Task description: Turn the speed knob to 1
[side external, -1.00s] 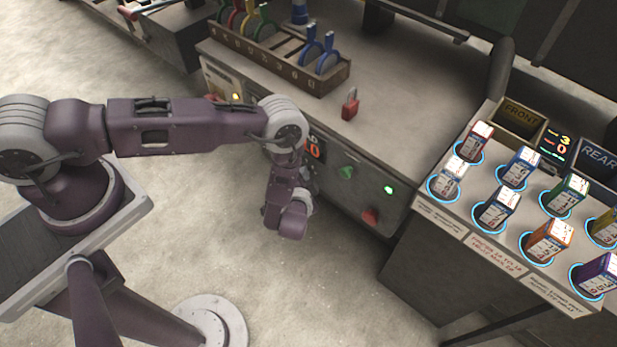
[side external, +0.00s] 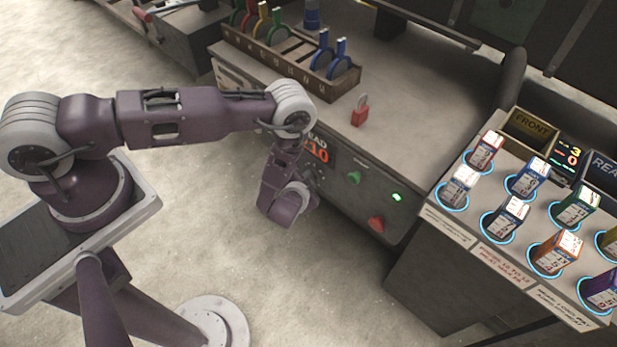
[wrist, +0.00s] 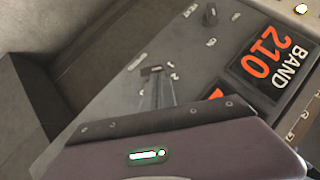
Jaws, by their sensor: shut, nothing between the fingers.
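My gripper (wrist: 153,78) shows in the wrist view with its two narrow fingers together, empty, in front of the grey control panel (wrist: 110,95). Small dial marks, among them a 2, show just right of the fingertips. A knob at that dial is not clearly visible; the fingers cover part of the spot. A dark round knob (wrist: 209,15) stands farther up the panel, apart from the fingers; I cannot read which it is. In the side view my gripper (side external: 290,200) hangs by the panel front, hiding part of the dial beside the display. I cannot tell whether the fingers touch anything.
The orange display (side external: 316,149) reads 210 under BAND in the wrist view. Right of it are a green knob (side external: 354,178), a lit green lamp (side external: 397,197) and a red knob (side external: 376,223). A red padlock (side external: 360,112) stands on top. The floor in front is clear.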

